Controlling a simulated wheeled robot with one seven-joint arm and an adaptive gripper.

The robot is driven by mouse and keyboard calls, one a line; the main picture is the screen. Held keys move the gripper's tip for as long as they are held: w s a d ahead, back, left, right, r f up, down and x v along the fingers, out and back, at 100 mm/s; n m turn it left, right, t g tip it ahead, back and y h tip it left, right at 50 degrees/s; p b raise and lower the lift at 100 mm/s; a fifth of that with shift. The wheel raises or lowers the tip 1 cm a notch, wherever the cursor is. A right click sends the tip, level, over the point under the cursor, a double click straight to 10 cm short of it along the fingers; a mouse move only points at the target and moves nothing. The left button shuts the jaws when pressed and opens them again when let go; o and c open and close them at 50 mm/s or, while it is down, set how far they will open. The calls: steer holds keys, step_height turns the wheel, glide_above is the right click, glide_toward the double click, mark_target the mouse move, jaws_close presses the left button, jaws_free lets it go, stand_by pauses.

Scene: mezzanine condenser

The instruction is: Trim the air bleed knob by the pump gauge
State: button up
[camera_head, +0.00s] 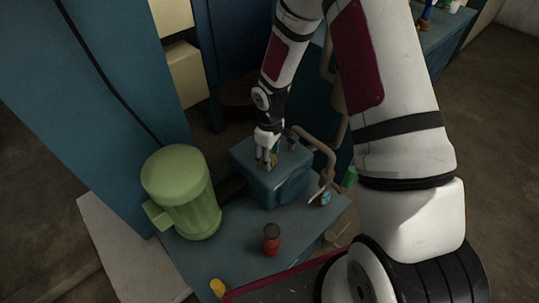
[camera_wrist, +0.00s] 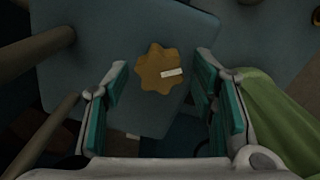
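The air bleed knob (camera_wrist: 156,72) is a yellow-brown, scalloped knob with a white mark on its right side. It sits on top of the blue pump block (camera_head: 259,183). In the wrist view it lies between and a little beyond my open fingers, with a gap on both sides. My gripper (camera_wrist: 160,95) points down over the block; in the head view my gripper (camera_head: 266,160) hides most of the knob (camera_head: 274,159). A small round gauge with a blue face (camera_head: 326,198) is at the block's right side.
A green motor (camera_head: 183,190) stands left of the block. A red-brown bottle (camera_head: 271,238) and a yellow item (camera_head: 218,287) stand on the blue base (camera_head: 236,250) in front. A tan pipe (camera_head: 325,150) bends close on the right. A blue column (camera_head: 90,90) rises on the left.

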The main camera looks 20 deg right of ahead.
steer(key=shift+r, duration=0.15)
step_height(320, 180, up, 12)
stand_by(0.7)
steer(key=s+d+r+m+t+p, duration=0.1)
steer(key=s+r+m+p, duration=0.15)
steer(key=s+r, duration=0.6)
steer(key=s+r+m+t+h+p, duration=0.1)
steer(key=s+r+p, duration=0.3)
steer(key=r, duration=0.7)
steer(key=s+d+r+m+t+p, duration=0.1)
steer(key=s+r+m, duration=0.1)
steer(key=s+r, duration=0.65)
steer(key=s+a+r+m+t+y+p, duration=0.1)
steer(key=s+r+m+p, duration=0.1)
steer(key=s+r, duration=0.5)
steer(key=shift+s+a+r+m+p, duration=0.15)
steer(key=shift+s+a+m+p, duration=0.4)
steer(key=shift+s, duration=1.05)
steer(key=shift+d, duration=0.25)
stand_by(1.3)
